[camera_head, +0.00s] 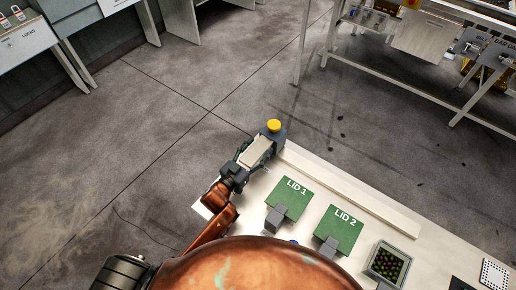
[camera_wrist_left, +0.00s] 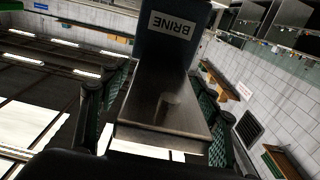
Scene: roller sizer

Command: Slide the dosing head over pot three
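A dark block with a yellow round top (camera_head: 274,126) stands at the far left end of the white bench; I take it to be the dosing head. In the left wrist view a dark block labelled BRINE (camera_wrist_left: 172,45) has a pale metallic part (camera_wrist_left: 165,105) sticking out toward me. My left gripper (camera_head: 258,152) is at this part, with one finger on each side; it also shows in the left wrist view (camera_wrist_left: 160,115). The fingers lie close along its sides, but contact is unclear. No pot can be made out. My right gripper is not in view.
On the bench (camera_head: 420,248) lie green plates marked LID 1 (camera_head: 291,199) and LID 2 (camera_head: 338,231), each with a grey block. A pale rail (camera_head: 350,188) runs along the far edge. A box of dark round items (camera_head: 387,263) stands at right.

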